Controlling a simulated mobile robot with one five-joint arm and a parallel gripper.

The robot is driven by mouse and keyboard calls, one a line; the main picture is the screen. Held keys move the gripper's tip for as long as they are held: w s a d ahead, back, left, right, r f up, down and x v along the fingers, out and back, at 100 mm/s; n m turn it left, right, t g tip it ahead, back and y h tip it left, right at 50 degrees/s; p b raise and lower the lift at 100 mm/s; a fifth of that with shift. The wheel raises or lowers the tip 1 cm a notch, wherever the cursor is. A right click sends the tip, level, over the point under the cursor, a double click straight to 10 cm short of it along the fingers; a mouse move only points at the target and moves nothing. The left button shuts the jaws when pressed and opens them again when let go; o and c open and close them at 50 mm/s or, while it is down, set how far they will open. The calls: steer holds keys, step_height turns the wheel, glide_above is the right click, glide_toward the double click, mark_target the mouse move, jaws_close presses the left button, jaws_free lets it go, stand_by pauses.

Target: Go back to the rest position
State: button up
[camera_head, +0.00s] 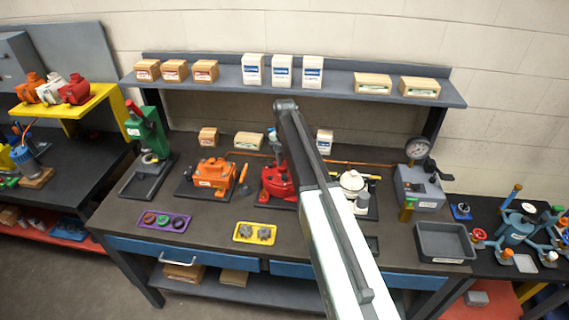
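My arm reaches up from the bottom edge across the middle of the head view, and its dark upper end stands in front of the shelf. My gripper cannot be made out; the arm may hide it. On the bench (207,234), an orange motor (213,174) stands left of centre on a dark plate. A red motor (277,181) stands just left of my arm, partly hidden by it. A white motor (352,183) stands just right of my arm. I see nothing held.
The shelf (227,77) carries several boxes above the bench. A green press (147,130) stands left, a gauge unit (418,186) right. A purple tray (164,221), a yellow tray (241,238) and an empty grey tray (444,241) lie near the front. Side tables flank the bench.

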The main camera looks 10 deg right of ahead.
steer(key=shift+r+p, duration=0.35)
steer(key=shift+r, duration=0.6)
steer(key=shift+f, duration=0.15)
steer(key=shift+s+f+b, duration=0.15)
steer(key=shift+s+b, duration=0.05)
steer(key=shift+b, duration=0.1)
steer(key=s+f+m+b, duration=0.4)
steer(key=s+m, duration=0.4)
steer(key=s, duration=0.1)
steer(key=s+f+m+b, duration=0.5)
steer(key=s+m, duration=0.4)
steer(key=s+f+m+b, duration=0.4)
steer(key=s+m, duration=0.4)
steer(key=s, duration=0.1)
steer(key=shift+s+d+f+m+b, duration=0.25)
steer(key=shift+f+m+b, duration=0.05)
steer(key=shift+f+b, duration=0.05)
steer(key=shift+s+m, duration=0.25)
steer(key=shift+m, duration=0.25)
